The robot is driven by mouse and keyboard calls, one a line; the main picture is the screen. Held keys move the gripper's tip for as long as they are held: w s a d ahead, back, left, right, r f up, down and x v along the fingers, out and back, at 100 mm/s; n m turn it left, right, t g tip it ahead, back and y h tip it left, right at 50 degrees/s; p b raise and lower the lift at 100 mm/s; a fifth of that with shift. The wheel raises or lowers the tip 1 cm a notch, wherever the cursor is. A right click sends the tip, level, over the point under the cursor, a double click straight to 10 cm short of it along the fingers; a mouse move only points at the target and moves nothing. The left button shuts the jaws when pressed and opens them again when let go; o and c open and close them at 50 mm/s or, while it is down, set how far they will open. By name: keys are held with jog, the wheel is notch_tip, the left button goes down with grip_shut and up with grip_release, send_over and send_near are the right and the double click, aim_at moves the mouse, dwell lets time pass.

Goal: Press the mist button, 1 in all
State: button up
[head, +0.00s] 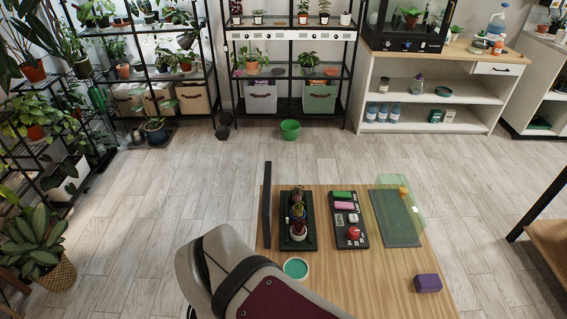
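A dark control panel (357,235) lies on the wooden table, with a green key (342,195), a pink key (344,206), small pale keys (353,218) and a round red knob or button (354,232). Its labels are too small to read, so I cannot tell which is the mist button. To its right a dark grey plate (396,222) lies beside a see-through green panel (408,198); a small orange knob (403,190) shows there. My own arm covers the table's near left part. My gripper is not visible.
On the wooden table (390,285) stand a dark tray (312,222) holding several small plants or pots, an upright black panel (267,212), a teal-topped round dish (296,268) and a purple block (428,283). The near right of the table is mostly clear.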

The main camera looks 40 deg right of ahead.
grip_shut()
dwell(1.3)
